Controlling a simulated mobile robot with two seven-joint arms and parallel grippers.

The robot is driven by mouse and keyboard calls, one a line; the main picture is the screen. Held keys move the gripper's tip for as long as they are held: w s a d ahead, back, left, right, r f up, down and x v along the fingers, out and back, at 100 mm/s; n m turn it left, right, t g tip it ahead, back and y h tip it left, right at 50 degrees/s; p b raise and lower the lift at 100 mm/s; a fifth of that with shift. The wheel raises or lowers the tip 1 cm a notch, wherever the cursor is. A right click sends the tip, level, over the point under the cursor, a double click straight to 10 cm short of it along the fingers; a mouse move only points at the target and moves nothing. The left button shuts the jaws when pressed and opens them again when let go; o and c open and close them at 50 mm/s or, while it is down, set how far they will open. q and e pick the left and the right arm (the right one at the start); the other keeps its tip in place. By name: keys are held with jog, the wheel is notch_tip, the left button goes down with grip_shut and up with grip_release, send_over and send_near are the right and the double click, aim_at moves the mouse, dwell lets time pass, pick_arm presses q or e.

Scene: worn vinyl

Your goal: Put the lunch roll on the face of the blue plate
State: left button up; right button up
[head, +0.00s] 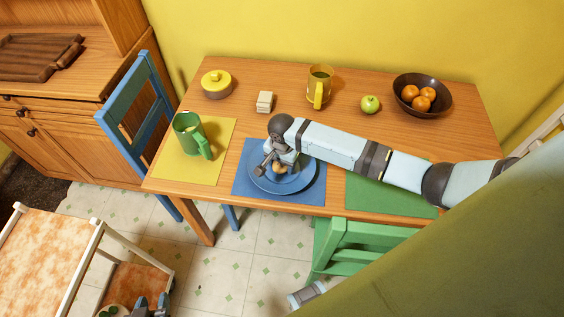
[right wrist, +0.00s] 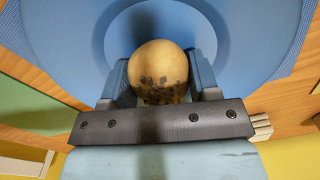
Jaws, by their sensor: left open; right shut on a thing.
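The blue plate (head: 312,180) lies on a blue placemat at the front middle of the table; it also fills much of the right wrist view (right wrist: 250,25). The lunch roll (right wrist: 159,65) is round and golden brown with dark marks on top. My right gripper (head: 278,165) is shut on the roll, one finger on each side, over the plate's middle. In the head view the roll (head: 279,169) is partly hidden by the gripper. I cannot tell whether it touches the plate. My left gripper (head: 152,305) is open at the bottom edge, low and away from the table.
A green mug (head: 187,132) stands on the yellow placemat (head: 222,160). My right arm spans the green placemat (head: 385,200).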

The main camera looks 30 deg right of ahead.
jog(key=shift+f, duration=0.1)
jog(key=o, duration=0.9)
notch_tip(320, 180, up, 12)
jog(key=shift+r+p, duration=0.2)
jog(key=shift+p, duration=0.2)
jog(key=shift+f, duration=0.1)
